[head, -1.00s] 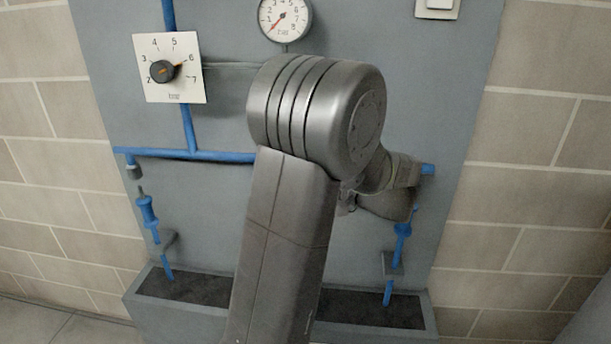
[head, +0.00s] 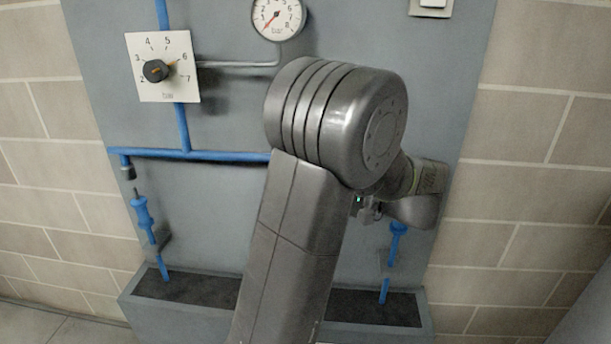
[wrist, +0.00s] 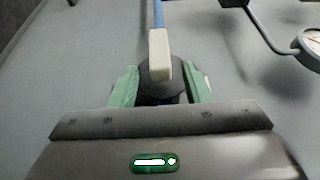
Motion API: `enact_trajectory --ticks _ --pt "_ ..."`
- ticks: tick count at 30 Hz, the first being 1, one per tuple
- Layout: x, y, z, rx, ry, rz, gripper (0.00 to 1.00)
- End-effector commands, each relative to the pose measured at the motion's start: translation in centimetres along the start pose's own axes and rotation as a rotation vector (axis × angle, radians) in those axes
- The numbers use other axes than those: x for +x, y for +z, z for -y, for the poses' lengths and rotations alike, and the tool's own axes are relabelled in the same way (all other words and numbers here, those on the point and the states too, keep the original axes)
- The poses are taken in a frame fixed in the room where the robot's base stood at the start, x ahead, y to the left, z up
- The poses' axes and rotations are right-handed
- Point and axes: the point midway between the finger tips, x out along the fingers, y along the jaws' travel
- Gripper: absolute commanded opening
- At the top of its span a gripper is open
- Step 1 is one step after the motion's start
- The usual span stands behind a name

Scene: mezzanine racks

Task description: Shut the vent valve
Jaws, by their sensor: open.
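In the wrist view a cream lever (wrist: 159,54) stands over a dark round body (wrist: 160,84), with a blue pipe (wrist: 158,12) behind it. I take this to be the vent valve, though no label shows. My gripper (wrist: 160,78) is open, with one green finger on each side of the dark body and the lever's near end. Whether the fingers touch them I cannot tell. In the head view my arm hides the valve and the fingers.
A grey panel (head: 225,120) carries a dial knob (head: 156,70) pointing near 6, a round gauge (head: 278,17) and a white switch (head: 432,5). Blue fittings hang at left (head: 144,215) and right (head: 396,245) above a dark trough (head: 195,290). Brick wall (head: 535,130) flanks the panel.

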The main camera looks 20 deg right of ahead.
Motion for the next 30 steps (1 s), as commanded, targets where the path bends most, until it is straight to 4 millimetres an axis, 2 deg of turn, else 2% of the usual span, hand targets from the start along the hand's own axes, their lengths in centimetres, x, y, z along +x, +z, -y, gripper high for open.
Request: enact_trajectory --ticks 1,6,12,25,30 --pt "-1.4 -0.1 -0.1 0.001 0.0 -0.004 0.44" --pt "-4.9 -0.1 -0.1 0.0 0.0 -0.003 0.44" --pt "-7.3 0.0 -0.1 0.001 0.0 -0.001 0.44" --pt "-7.9 0.0 0.0 0.001 0.0 0.001 0.44" --pt "-6.8 0.0 0.0 0.001 0.0 0.003 0.44"
